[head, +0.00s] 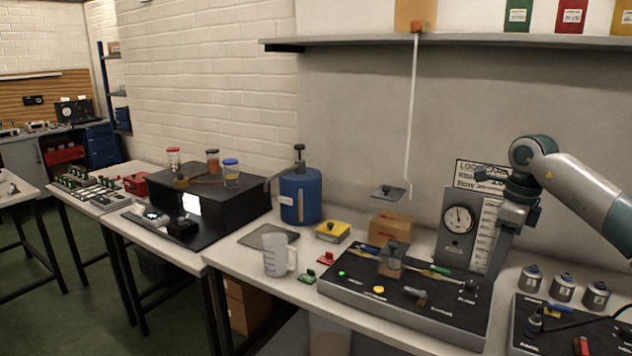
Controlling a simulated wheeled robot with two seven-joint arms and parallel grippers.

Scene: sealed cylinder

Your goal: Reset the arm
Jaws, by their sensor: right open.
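My right arm comes in from the right edge, and its gripper (500,258) points down in front of the gauge board, behind the right end of the black control panel (450,318). The gripper is open with nothing seen between its fingers. A clear, brownish cylinder (391,262) stands on the panel, to the left of the gripper and apart from it. A dark square plate (388,193) hangs above the cylinder, near a white cord. My left gripper is not in view.
A gauge board (458,222) stands close behind the right gripper. Several small grey canisters (563,288) and a second black panel (560,335) lie to its right. A clear jug (276,254), blue tank (300,196) and yellow box (333,231) stand left. A shelf (460,40) runs above.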

